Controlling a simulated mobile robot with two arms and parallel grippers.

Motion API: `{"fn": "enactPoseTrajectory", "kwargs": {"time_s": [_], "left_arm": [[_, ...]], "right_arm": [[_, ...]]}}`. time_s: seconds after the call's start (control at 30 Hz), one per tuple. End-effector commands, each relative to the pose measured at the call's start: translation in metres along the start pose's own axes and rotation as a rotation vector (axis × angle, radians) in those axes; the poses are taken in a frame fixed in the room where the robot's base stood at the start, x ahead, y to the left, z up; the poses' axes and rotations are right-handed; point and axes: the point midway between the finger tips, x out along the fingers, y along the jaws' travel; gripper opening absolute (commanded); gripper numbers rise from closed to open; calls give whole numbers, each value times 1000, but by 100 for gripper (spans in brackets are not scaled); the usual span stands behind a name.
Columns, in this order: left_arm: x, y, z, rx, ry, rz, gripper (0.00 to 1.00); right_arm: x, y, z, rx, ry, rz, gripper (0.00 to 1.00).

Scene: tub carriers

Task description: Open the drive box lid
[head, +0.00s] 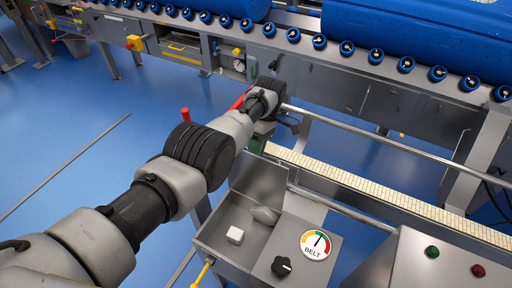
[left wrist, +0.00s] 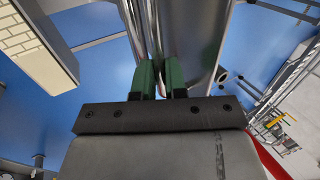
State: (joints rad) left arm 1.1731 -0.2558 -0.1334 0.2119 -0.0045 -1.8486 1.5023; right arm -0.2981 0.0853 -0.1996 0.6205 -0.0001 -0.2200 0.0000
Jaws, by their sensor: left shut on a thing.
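The drive box (head: 217,250) is an open-topped grey metal box at the lower middle of the head view. Its lid (head: 258,180) appears as a grey panel standing steeply up at the box's back. Inside lie a white block (head: 235,235) and a grey rounded part (head: 265,215). My left gripper (head: 262,135) is at the panel's top edge, partly hidden by my own arm. In the left wrist view its green fingers (left wrist: 160,78) are closed on a thin grey metal part, seemingly the lid's edge. My right gripper is out of view.
A panel with a BELT gauge (head: 315,244) and black knob (head: 282,266) adjoins the box. Metal rails (head: 340,125) and a cream belt (head: 370,188) run behind. A conveyor with blue rollers (head: 320,41) crosses the back. Blue floor at left is mostly free, with a thin rod (head: 65,167).

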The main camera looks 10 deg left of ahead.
Motion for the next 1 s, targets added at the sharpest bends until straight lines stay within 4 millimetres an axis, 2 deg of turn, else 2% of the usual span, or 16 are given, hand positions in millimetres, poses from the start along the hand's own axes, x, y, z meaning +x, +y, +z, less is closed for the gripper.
{"fn": "enactPoseTrajectory", "kwargs": {"time_s": [0.03,0.23,0.27,0.4,0.43,1.0], "left_arm": [[8,2,0,-1,-3,1,0],[7,2,0,-1,-3,2,0],[7,2,0,-1,-3,2,14],[6,2,0,-1,-2,3,35],[5,2,0,-1,-2,4,38],[1,1,0,-1,-1,8,38]], "right_arm": [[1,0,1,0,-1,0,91],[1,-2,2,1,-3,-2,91],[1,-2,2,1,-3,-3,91],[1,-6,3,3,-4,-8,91],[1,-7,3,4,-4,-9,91],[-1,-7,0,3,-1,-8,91]]}}
